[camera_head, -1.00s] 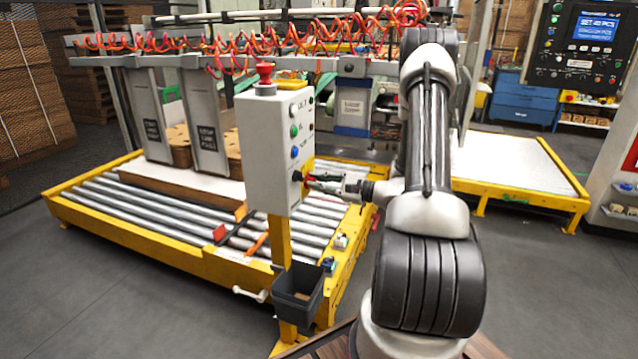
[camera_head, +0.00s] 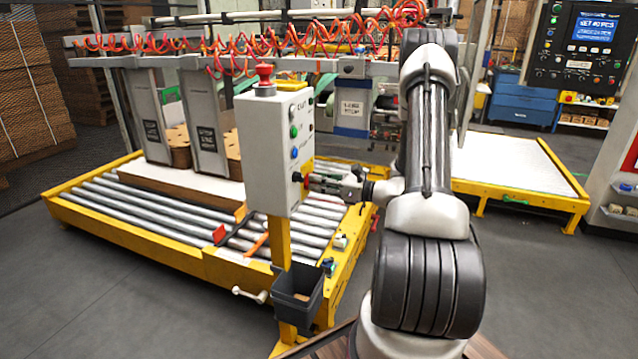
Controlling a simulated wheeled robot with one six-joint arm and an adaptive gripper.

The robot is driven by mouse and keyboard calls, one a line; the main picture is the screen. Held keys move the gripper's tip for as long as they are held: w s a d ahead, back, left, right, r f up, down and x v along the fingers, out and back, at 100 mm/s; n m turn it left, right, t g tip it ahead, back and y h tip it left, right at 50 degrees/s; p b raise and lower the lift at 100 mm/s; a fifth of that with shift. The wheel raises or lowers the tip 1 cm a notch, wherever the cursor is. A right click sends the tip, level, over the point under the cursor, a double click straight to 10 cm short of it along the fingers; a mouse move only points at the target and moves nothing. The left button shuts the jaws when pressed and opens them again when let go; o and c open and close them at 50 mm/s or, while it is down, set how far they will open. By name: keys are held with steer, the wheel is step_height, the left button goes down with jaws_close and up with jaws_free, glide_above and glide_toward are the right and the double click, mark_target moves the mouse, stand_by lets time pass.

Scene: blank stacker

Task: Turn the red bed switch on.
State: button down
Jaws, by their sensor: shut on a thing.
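A white control box (camera_head: 268,160) stands on a yellow post, with a column of buttons on its face and a red mushroom button (camera_head: 264,76) on top. Low on that face is a dark round switch (camera_head: 296,177), with a little red beside it at the gripper's tips. My gripper (camera_head: 308,181) reaches in from the right and is shut on the red bed switch at the box face. The fingertips cover most of the switch, so its turned position cannot be told.
A roller bed (camera_head: 130,205) with a yellow frame lies behind and left of the box. A dark bin (camera_head: 298,290) hangs on the post below. A hand crank (camera_head: 250,294) sticks out at the bed's front. Grey floor is open at front left.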

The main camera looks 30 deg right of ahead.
steer(key=shift+w+d+f+m, duration=0.1)
steer(key=shift+d+m, duration=0.05)
steer(key=shift+m, duration=3.75)
steer(key=c, duration=1.4)
jaws_free()
steer(key=shift+c, duration=0.2)
steer(key=shift+d, duration=0.1)
steer(key=v, duration=1.2)
